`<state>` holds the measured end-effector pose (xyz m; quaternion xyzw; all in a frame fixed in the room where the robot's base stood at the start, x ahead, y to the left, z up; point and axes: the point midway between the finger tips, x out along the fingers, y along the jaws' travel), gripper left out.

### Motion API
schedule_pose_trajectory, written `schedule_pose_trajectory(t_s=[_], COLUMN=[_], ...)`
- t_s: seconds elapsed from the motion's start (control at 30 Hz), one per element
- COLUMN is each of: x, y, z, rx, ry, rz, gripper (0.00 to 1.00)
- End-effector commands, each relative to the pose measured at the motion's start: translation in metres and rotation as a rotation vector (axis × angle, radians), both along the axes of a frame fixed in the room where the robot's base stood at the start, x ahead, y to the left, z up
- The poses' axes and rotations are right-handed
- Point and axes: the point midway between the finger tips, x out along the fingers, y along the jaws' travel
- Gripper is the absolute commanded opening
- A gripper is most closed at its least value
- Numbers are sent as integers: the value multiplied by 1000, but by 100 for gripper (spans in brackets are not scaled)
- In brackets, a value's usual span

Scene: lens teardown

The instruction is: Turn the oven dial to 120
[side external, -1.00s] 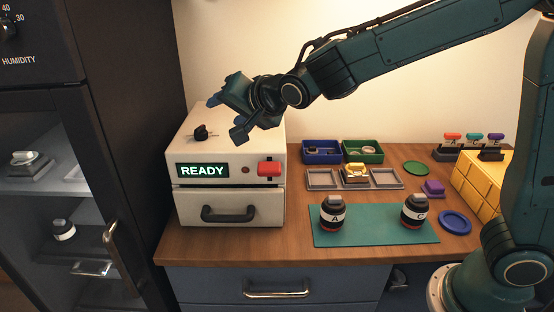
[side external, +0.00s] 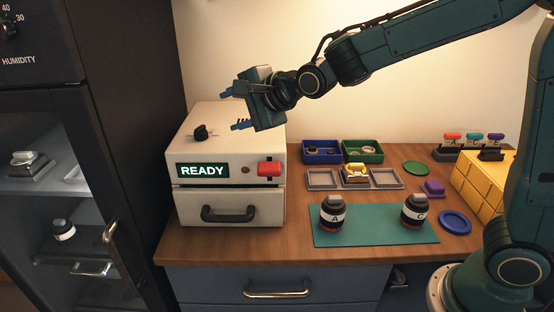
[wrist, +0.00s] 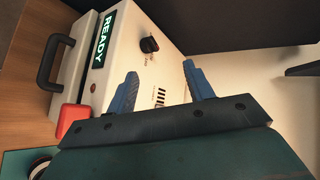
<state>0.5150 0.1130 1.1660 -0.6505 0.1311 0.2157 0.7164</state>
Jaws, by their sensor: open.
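The oven (side external: 226,150) is a cream box on the left of the wooden bench, with a lit READY display (side external: 202,171) and a red block (side external: 268,169) on its front. The black dial (side external: 201,132) is on the oven's top; its markings are too small to read. The dial also shows in the wrist view (wrist: 149,45), beyond the fingertips. My gripper (side external: 233,108) is open and empty, above the oven and to the right of the dial, with its blue fingers pointing left. In the wrist view the two fingers (wrist: 160,76) are wide apart, not touching the dial.
A dark cabinet (side external: 130,110) stands close to the oven's left. Two lens barrels (side external: 333,213) stand on a green mat (side external: 375,226). Blue and green bins (side external: 362,152) and grey trays (side external: 322,179) lie behind. Yellow blocks (side external: 480,185) are at the right.

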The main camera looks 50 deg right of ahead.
Motion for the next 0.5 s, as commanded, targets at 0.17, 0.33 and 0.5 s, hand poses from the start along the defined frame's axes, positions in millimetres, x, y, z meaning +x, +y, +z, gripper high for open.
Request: schedule_pose_trajectory(t_s=[0.17,0.33,0.5], x=[0,0,-1], y=[-5,-8,-11], z=[0,1,3], rx=[133,263,390], ry=[20,43,66], rz=[-47,-90,-131], gripper=[52,52,52])
